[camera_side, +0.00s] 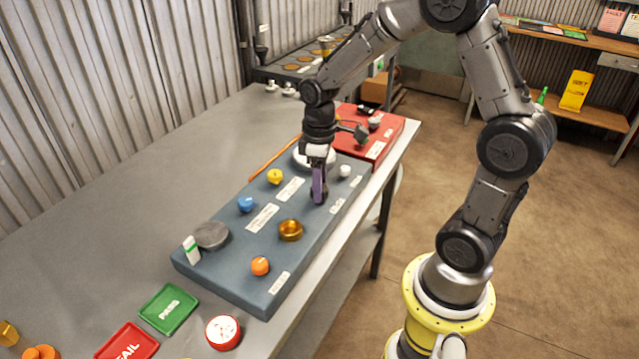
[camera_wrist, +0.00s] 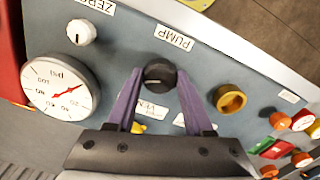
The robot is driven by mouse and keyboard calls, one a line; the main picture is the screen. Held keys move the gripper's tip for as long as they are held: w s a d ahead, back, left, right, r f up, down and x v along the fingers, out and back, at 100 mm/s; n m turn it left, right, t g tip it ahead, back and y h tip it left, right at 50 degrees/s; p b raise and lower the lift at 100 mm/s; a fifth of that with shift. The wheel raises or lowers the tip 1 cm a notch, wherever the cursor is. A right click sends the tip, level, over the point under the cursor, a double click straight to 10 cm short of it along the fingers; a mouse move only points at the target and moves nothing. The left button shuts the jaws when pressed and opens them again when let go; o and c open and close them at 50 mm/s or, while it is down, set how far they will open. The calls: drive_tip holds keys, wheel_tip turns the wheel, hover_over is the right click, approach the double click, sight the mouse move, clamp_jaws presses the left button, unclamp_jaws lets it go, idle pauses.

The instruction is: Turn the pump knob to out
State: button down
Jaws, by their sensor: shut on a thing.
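The black pump knob (camera_wrist: 160,76) sits on the blue-grey panel (camera_side: 228,272), beside the white PUMP label (camera_wrist: 174,38). My gripper (camera_wrist: 160,72) has purple fingers on both sides of the knob, and it is shut on it. In the side view my gripper (camera_side: 319,194) points down at the panel's right part, and the fingers mostly hide the knob. A faint light mark shows on the knob's top, but its setting cannot be read. No "out" marking is legible.
Near the knob are a round pressure gauge (camera_wrist: 61,86), a white ZERO knob (camera_wrist: 81,32) and a brass ring (camera_wrist: 229,98). Yellow (camera_side: 275,176), blue (camera_side: 247,204) and orange (camera_side: 260,266) knobs stand elsewhere on the panel. A red case (camera_side: 388,134) is behind.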

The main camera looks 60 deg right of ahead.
drive_tip(key=n, duration=0.6)
drive_tip(key=shift+r+n, duration=0.15)
drive_tip(key=shift+n, duration=0.15)
drive_tip(key=n, duration=0.6)
idle(0.4)
drive_tip(key=shift+c, duration=1.4)
unclamp_jaws()
wheel_tip(320, 180, up, 14)
